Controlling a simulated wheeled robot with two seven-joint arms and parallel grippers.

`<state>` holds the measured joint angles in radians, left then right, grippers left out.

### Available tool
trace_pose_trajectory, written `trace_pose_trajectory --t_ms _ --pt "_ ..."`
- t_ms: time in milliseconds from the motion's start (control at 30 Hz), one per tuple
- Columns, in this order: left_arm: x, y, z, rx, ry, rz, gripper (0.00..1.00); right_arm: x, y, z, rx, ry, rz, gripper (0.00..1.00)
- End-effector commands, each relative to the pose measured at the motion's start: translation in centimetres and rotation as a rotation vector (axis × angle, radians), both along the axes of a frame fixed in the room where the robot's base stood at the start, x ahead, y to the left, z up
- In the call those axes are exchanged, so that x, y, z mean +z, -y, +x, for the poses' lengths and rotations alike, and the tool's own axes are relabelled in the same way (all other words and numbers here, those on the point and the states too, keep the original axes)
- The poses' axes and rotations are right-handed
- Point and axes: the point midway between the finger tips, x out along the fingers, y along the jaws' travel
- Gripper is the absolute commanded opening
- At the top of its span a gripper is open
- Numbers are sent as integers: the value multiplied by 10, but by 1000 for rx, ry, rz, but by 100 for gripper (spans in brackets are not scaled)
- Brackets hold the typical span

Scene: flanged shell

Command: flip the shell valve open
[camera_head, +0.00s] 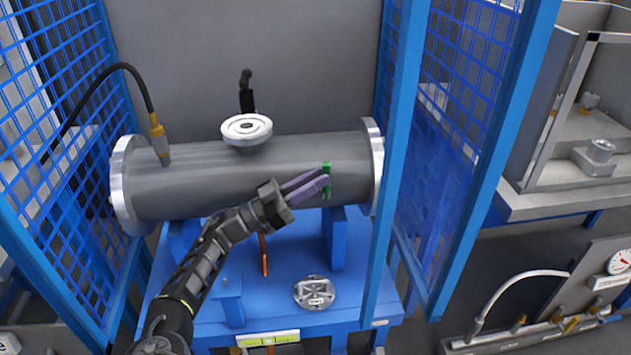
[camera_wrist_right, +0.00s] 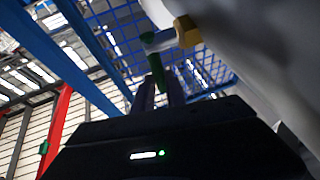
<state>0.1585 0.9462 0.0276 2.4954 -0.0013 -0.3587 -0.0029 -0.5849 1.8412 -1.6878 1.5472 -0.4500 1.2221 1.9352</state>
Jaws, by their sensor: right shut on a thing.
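The grey flanged shell (camera_head: 290,160) lies horizontally across the blue stand, with a bright flange at each end. The green valve handle (camera_head: 327,170) is on its front near the right end. My right gripper (camera_head: 322,183) reaches up from the lower left, its purple-grey fingers at the handle. In the right wrist view the fingers (camera_wrist_right: 160,93) are shut on the green handle (camera_wrist_right: 156,68), and the brass valve body (camera_wrist_right: 187,31) is beside it against the grey shell. The fingers hide part of the handle. My left gripper is in neither view.
Blue mesh guards (camera_head: 50,120) and blue posts (camera_head: 400,150) flank the shell closely. A round flange (camera_head: 246,128) tops it, and a black hose with a brass fitting (camera_head: 158,138) joins at left. A round metal cover (camera_head: 314,292) lies on the blue base.

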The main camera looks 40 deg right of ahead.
Motion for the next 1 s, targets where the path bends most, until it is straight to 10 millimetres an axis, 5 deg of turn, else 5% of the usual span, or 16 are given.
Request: trace_pose_trajectory --t_ms 100,133,367,733,1000 --pt "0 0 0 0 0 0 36 0 -1 1 1 -2 0 0" --pt "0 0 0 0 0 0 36 0 0 1 1 -2 0 19" --pt "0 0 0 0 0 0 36 0 0 0 1 -1 1 37" --pt "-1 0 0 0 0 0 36 -3 -5 3 1 0 0 38" --pt "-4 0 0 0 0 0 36 -18 -36 19 5 -1 0 38"
